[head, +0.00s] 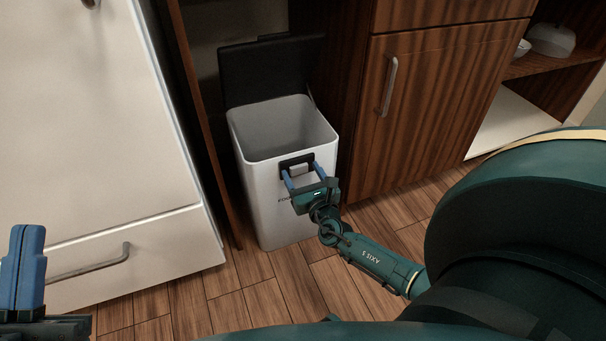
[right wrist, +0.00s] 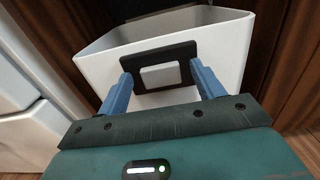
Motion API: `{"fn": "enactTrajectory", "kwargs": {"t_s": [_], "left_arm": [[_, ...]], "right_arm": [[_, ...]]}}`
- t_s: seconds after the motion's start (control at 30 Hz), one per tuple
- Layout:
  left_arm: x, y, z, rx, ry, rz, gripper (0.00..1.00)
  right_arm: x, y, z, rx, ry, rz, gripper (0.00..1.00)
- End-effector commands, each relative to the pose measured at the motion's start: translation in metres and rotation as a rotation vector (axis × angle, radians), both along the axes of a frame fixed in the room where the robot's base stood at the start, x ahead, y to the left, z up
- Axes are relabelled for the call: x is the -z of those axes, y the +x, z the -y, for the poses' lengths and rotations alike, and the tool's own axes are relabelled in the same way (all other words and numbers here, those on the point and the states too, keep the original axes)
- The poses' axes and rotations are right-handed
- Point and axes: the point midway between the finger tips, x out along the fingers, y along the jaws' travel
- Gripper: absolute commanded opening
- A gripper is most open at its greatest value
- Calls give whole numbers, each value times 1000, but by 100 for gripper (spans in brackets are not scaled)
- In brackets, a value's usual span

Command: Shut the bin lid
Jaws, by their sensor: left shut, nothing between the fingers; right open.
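The white bin (head: 262,200) stands upright on the floor in a gap between cabinets, its top open and its inside empty as far as I see. Its black lid (head: 270,72) is raised behind the opening. A black panel with a light button (head: 297,168) is on the bin's front near the rim; the button also shows in the right wrist view (right wrist: 160,76). My right gripper (head: 302,178) is open in front of this panel, its blue fingers either side of the button. Whether they touch the bin I cannot tell. My left gripper (head: 22,268) is shut and empty at the lower left.
A white cabinet (head: 95,130) with a drawer stands left of the bin. A brown wooden cabinet (head: 430,100) with a metal handle stands right of it. Bowls (head: 552,40) sit on a shelf at the far right. Wooden floor (head: 245,290) is clear in front.

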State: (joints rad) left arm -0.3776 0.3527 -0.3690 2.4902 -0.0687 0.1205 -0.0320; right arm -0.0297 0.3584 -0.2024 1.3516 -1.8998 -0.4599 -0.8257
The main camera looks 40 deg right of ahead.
Motion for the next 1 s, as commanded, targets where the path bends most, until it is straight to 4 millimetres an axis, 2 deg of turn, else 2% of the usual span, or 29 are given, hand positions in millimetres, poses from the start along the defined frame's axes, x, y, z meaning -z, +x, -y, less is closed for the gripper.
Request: {"fn": "enactTrajectory", "kwargs": {"t_s": [0.2,0.3,0.6,0.8,1.0], "left_arm": [[-8,1,0,2,-3,-21,0],[14,-1,1,-4,-17,-142,0],[34,-6,4,-4,-26,-284,0],[40,-8,4,-4,-30,-321,0],[42,-8,4,-4,-30,-325,0]], "right_arm": [[-1,-26,-6,-2,-1,-4,67],[-2,-48,-11,-2,-1,-5,67],[-1,-108,-25,-1,0,-3,67],[0,-126,-30,-1,-1,-2,67],[0,-128,-31,0,0,0,67]]}}
